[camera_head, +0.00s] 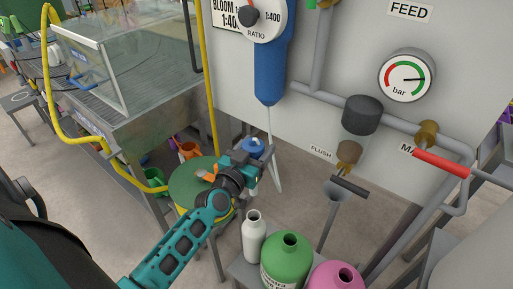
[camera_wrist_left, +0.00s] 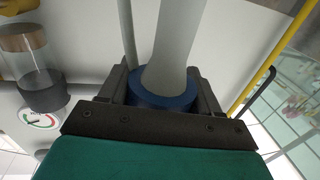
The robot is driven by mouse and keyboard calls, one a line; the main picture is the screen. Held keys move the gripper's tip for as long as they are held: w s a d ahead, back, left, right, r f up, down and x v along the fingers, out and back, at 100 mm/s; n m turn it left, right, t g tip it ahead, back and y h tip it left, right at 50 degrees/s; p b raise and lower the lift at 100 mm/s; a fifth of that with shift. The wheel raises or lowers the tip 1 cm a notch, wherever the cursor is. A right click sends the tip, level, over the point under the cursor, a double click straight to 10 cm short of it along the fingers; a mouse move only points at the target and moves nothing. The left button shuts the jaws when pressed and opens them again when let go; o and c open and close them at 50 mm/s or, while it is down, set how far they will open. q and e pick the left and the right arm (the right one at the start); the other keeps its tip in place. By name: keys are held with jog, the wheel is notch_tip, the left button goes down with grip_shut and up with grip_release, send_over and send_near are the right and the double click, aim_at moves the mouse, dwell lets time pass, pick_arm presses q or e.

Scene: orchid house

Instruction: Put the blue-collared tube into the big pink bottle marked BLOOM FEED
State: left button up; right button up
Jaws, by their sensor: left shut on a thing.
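A pale tube (camera_head: 278,178) hangs below the blue dosing unit (camera_head: 270,75) in the head view. My left gripper (camera_head: 262,163) is at the tube, left of and behind the bottles. In the left wrist view its jaws are shut on the blue collar (camera_wrist_left: 163,103), with the pale tube (camera_wrist_left: 178,45) running through it. The big pink bottle (camera_head: 337,279) stands at the bottom edge of the head view, open-necked and partly cut off; its marking is out of sight. The gripper and collar are well apart from it. My right gripper is not in view.
A green bottle (camera_head: 286,262) and a slim white bottle (camera_head: 253,236) stand left of the pink one.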

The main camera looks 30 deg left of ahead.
aim_at(257, 140)
pick_arm(q)
jog(key=shift+r+p, duration=2.1)
jog(key=shift+r, duration=2.9)
